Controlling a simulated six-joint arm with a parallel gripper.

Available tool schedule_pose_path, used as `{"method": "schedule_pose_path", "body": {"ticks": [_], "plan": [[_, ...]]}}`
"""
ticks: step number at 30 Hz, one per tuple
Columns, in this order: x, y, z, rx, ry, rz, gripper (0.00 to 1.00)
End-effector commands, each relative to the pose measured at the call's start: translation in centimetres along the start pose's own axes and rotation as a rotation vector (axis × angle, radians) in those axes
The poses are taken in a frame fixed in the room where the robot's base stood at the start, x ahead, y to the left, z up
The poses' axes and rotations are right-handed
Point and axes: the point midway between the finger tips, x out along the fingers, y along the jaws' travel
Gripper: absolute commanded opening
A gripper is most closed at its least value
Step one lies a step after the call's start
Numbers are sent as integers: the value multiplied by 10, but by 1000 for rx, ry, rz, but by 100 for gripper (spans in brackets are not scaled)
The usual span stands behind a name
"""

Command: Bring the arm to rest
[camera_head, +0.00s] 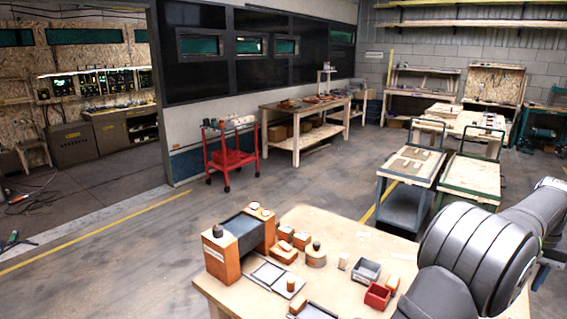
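My grey arm (472,255) fills the lower right of the head view, over the right part of the wooden worktable (330,290). One link reaches up toward the right edge of the picture. My gripper cannot be made out, so whether it holds anything is hidden. No part of the arm visibly touches the items on the table.
The table bears an orange-and-grey block (238,243), a white tray (275,277), several small wooden blocks, a red bin (377,295) and a grey bin (366,270). Carts (410,172) stand behind it, and a red trolley (230,153) farther back. The floor at left is open.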

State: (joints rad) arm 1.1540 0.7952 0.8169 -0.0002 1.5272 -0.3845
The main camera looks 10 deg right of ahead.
Motion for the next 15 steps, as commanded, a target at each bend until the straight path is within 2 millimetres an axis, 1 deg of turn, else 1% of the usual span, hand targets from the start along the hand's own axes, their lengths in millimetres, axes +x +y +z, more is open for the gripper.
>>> {"method": "schedule_pose_path", "body": {"ticks": [5,15], "plan": [[29,0,1,0,-4,-2,43],[98,0,1,1,-6,-3,43]]}}
